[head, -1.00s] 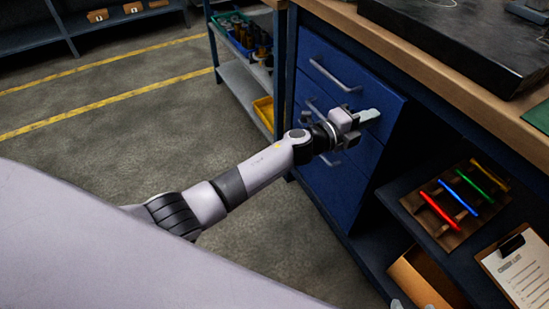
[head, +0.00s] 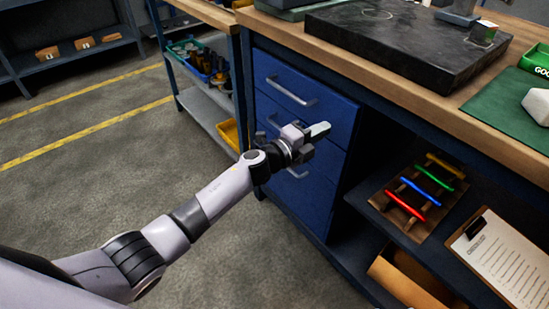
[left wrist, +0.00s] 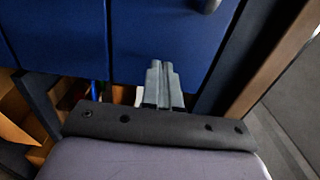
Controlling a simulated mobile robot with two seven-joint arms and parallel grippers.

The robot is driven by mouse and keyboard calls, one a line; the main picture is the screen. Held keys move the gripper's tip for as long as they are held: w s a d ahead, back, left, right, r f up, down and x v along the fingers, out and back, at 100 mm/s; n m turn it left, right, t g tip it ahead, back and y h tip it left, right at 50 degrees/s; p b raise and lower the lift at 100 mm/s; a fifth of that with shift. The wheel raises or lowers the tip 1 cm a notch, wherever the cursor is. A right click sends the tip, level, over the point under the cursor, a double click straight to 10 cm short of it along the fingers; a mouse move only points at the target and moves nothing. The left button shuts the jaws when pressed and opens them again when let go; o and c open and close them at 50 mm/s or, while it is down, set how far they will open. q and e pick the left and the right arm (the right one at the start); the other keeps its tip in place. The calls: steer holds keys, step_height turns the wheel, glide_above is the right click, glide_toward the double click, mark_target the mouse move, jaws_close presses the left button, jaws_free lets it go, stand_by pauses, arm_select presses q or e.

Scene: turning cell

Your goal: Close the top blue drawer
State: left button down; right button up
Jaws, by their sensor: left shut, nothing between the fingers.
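The top blue drawer (head: 325,106) is in the bench's drawer unit, with a grey bar handle (head: 290,92). Its front looks about flush with the drawer fronts below; a small gap cannot be ruled out. My left gripper (head: 320,130) is shut and empty, its pale fingertips in front of the lower right part of the top drawer's front. Whether they touch it I cannot tell. In the left wrist view the shut fingers (left wrist: 158,75) show against a blue front (left wrist: 125,45), with part of a handle (left wrist: 210,5) above. My right gripper is out of view.
The bench top (head: 400,90) overhangs the drawers and carries a dark plate (head: 395,40). Right of the drawers is an open shelf with a rack of coloured tools (head: 420,190) and a clipboard (head: 500,255). A shelf cart (head: 205,100) stands left. The floor in front is clear.

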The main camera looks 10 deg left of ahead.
arm_select(q)
steer(key=p+v, duration=0.3)
steer(key=v, duration=0.8)
steer(key=s+a+f+n+g+y, duration=0.1)
steer(key=s+a+f+n+y, duration=0.3)
steer(key=s+n, duration=0.45)
steer(key=s+a+f+n+g+y, duration=0.2)
steer(key=s+f+n, duration=0.3)
steer(key=s+n, duration=0.3)
steer(key=s+a+f+n+g+y, duration=0.1)
steer(key=s+a+f+n+y, duration=0.15)
steer(key=s+f+n, duration=0.55)
step_height(320, 180, up, 14)
steer(key=s+a+m+p, duration=0.1)
steer(key=s+a+p, duration=0.1)
steer(key=p, duration=1)
steer(key=shift+f+p, duration=0.2)
steer(key=shift+p, duration=0.1)
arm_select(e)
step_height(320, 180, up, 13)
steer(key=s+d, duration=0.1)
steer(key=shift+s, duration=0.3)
